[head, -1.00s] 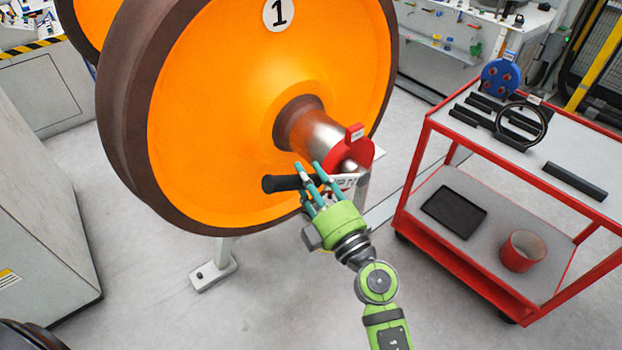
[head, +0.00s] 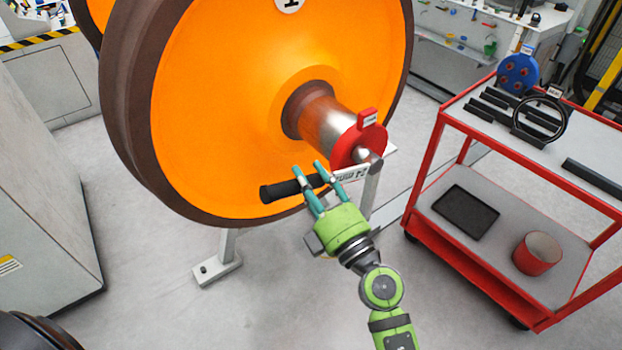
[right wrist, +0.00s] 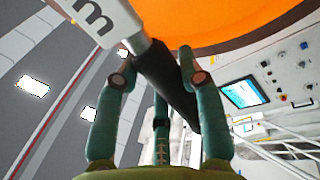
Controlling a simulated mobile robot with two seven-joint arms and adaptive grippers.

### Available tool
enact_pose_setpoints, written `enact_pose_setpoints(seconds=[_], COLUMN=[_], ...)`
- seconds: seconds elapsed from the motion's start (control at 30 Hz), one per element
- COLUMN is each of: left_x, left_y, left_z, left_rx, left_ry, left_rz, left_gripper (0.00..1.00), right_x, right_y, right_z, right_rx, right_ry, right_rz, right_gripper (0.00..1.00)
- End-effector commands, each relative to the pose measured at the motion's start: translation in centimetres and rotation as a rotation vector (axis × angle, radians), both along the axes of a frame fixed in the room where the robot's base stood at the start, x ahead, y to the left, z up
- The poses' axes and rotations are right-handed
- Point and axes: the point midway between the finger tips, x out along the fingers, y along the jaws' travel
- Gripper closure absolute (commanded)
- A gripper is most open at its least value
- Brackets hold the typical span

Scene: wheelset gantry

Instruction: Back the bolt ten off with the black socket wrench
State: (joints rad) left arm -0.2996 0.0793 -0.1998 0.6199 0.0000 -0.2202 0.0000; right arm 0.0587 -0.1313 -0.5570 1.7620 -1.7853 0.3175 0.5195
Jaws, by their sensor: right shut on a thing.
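The black socket wrench has a black grip (head: 281,191) and a pale printed shank (head: 350,175), seen in the head view. Its silver head (head: 368,158) is in front of the red disc (head: 357,148) at the axle end. I cannot tell whether it sits on a bolt; bolt ten is not identifiable. My right gripper (head: 310,181) is shut on the wrench by its handle, below the axle. In the right wrist view the black grip (right wrist: 170,85) runs between the fingers. My left gripper is not in view.
The orange wheel (head: 225,110) fills the middle, close behind the wrench. A grey support post (head: 369,190) stands beside the axle end. At right is a red cart (head: 430,180) with black bars, a ring, a tray and a red pot. Floor between is clear.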

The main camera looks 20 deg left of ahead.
Motion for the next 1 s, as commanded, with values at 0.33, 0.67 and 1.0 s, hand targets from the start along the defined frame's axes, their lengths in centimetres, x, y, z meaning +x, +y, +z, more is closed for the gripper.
enact_pose_setpoints(seconds=[0.33,0.67,1.0], left_x=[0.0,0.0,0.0], left_y=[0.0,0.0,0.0], left_z=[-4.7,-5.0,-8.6], left_rx=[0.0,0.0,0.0], left_ry=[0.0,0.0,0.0], left_rz=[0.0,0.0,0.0], left_gripper=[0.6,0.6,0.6], right_x=[-0.5,-0.7,-0.7], right_y=[0.4,0.5,0.5], right_z=[-3.7,-3.8,-6.9], right_rx=[-0.105,-0.133,-0.206], right_ry=[-0.151,-0.191,-0.289], right_rz=[0.0,-0.001,0.0], right_gripper=[1.0,1.0,1.0])
